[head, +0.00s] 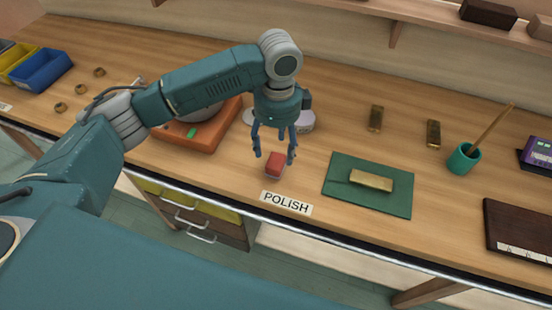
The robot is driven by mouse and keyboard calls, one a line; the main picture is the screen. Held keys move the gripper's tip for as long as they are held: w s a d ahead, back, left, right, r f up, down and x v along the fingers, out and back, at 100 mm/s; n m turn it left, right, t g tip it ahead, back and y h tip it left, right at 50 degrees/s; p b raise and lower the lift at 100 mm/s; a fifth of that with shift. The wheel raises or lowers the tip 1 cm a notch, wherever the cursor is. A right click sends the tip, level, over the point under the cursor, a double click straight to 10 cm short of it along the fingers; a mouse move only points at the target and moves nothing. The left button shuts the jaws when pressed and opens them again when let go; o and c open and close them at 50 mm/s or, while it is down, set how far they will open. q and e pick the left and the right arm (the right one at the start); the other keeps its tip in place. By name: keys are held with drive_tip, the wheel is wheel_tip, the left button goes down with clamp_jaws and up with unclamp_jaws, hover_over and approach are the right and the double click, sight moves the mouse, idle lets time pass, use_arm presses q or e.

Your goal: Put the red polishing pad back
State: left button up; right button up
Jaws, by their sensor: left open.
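The red polishing pad (275,165) is a small red block with a pale lower part. It sits on the wooden bench just behind the POLISH label (286,203). My left gripper (273,155) is open, pointing down, with its fingers above and around the pad's far side. I cannot tell whether the fingers touch the pad. It looks upright and rests on the bench. My right gripper is not in view.
A green mat (340,197) with a brass bar (371,180) lies to the right. A teal cup (463,159) holds a stick. An orange device (205,135) stands left, partly behind my arm. Blue bin (42,72) is far left.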

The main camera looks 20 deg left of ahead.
sight(277, 160)
use_arm(q)
wheel_tip(277, 160, up, 6)
drive_tip(key=shift+f+b, duration=0.15)
drive_tip(key=shift+b, duration=0.3)
